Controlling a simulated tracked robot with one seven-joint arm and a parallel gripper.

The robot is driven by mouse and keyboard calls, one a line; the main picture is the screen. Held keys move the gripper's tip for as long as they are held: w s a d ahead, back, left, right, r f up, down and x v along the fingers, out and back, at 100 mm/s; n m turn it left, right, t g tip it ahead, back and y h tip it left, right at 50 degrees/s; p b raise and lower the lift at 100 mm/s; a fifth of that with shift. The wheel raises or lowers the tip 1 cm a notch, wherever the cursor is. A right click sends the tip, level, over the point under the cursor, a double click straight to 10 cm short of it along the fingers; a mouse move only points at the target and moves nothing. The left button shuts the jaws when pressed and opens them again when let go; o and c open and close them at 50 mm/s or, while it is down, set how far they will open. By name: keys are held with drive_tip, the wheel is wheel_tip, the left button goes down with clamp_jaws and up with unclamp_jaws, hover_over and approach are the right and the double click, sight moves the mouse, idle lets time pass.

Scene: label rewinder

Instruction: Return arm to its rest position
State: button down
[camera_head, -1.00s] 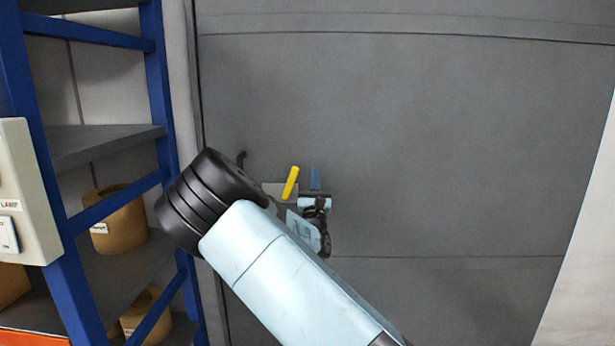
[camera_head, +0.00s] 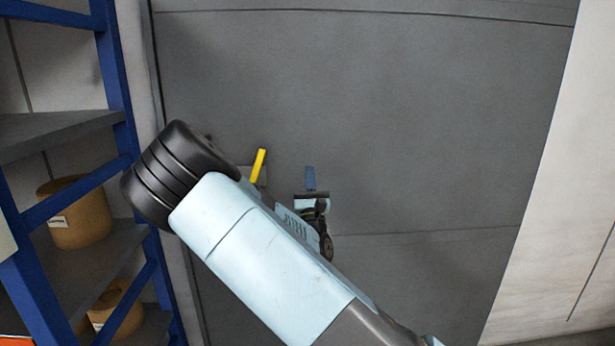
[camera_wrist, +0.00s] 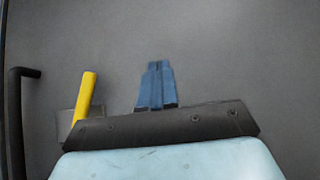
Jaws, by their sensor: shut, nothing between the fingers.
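My gripper (camera_head: 310,174) shows in the head view as small blue fingers beyond my light-blue and black arm. The wrist view shows the blue fingers (camera_wrist: 157,68) together, shut and empty, pointing at a large grey panel (camera_head: 420,110). The arm is bent, with its black joint at the left of the head view. A yellow handle (camera_head: 258,166) on a small grey plate is left of the gripper. The wrist view also shows the yellow handle (camera_wrist: 85,95), apart from the fingers. My arm hides part of the panel.
A blue-framed shelf (camera_head: 120,75) with brown rolls (camera_head: 80,222) stands at the left, close to my arm's black joint in the picture. A black bar handle (camera_wrist: 16,110) is at the left of the wrist view. A pale wall (camera_head: 560,200) is at the right.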

drive_tip(key=s+d+r+m+g+h, duration=0.1)
drive_tip(key=s+d+m+g+h, duration=0.2)
drive_tip(key=d+m+g+h, duration=0.55)
drive_tip(key=s+d+r+m+g+h, duration=0.25)
drive_tip(key=d+m+g+h, duration=0.25)
drive_tip(key=d+m+h, duration=0.55)
drive_tip(key=s+d+f+m+g+y, duration=0.4)
drive_tip(key=s+d+m+g, duration=0.5)
drive_tip(key=s+d+g, duration=0.4)
drive_tip(key=s+a+m+y, duration=0.5)
drive_tip(key=s+y, duration=0.4)
drive_tip(key=s, duration=0.3)
drive_tip(key=s+a+r+m+t+y, duration=0.2)
drive_tip(key=s+a+r+t+y, duration=0.3)
drive_tip(key=a, duration=0.7)
drive_tip(key=s+r+y, duration=0.1)
drive_tip(key=s+y, duration=0.1)
drive_tip(key=shift+s+r+m, duration=0.3)
drive_tip(key=shift+s, duration=0.05)
